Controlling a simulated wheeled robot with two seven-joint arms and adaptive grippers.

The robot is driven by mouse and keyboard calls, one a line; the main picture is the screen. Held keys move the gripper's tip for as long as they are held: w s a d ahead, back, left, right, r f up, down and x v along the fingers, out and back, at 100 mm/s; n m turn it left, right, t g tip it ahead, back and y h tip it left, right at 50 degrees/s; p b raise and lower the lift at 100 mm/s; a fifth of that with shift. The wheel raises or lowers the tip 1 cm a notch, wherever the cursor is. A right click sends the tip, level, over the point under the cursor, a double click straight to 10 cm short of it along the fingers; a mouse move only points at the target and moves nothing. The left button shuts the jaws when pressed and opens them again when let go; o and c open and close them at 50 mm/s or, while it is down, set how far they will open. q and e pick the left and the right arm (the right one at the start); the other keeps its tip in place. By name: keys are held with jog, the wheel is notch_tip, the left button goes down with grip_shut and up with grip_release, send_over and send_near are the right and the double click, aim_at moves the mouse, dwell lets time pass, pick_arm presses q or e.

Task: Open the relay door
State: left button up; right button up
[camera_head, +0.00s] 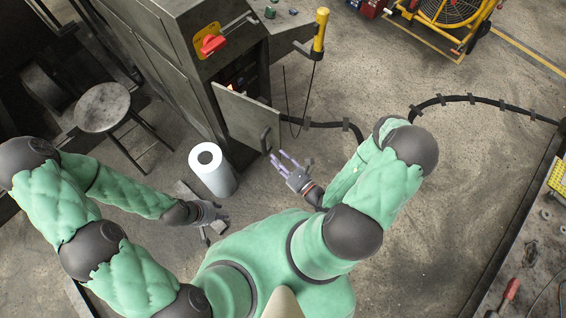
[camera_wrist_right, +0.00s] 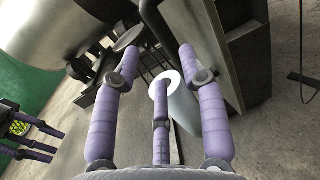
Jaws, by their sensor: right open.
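The relay door (camera_head: 243,118) is a flat grey panel on the dark cabinet (camera_head: 185,45). It stands swung out, and some parts inside show above its upper edge. Its dark handle (camera_head: 264,140) is near the right end. My right gripper (camera_head: 279,158) is just below and right of the handle, with purple fingers spread and empty. In the right wrist view its fingers (camera_wrist_right: 158,80) are wide apart with nothing between them. My left gripper (camera_head: 218,213) is lower left, away from the door, its fingers apart; it also shows in the right wrist view (camera_wrist_right: 50,145).
A white roll (camera_head: 216,178) stands left of my right gripper, below the door. A round stool (camera_head: 102,107) is further left. A red switch handle (camera_head: 212,44) and a yellow-handled tool (camera_head: 320,32) are on the cabinet. A black cable (camera_head: 335,125) crosses the floor. Floor to the right is mostly clear.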

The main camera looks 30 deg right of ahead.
jog(key=shift+v, duration=1)
jog(key=s+a+r+n+g+y, duration=0.2)
jog(key=s+a+n+g+y, duration=0.3)
jog(key=a+n+g+y, duration=0.65)
jog(key=s+f+n+g+h+b, duration=0.1)
jog(key=s+f+n+g+h, duration=0.25)
jog(key=s+n+g, duration=0.25)
jog(key=s+f+n+g+h, duration=0.2)
jog(key=s+n+g+h, duration=0.2)
jog(key=s+n+g, duration=0.15)
jog(key=w+d+n+t+h, duration=0.3)
jog(key=w+n+t+h, duration=0.2)
jog(key=w, duration=0.5)
jog(key=shift+w+n+t, duration=0.25)
jog(key=shift+n+t, duration=0.35)
jog(key=shift+n, duration=0.5)
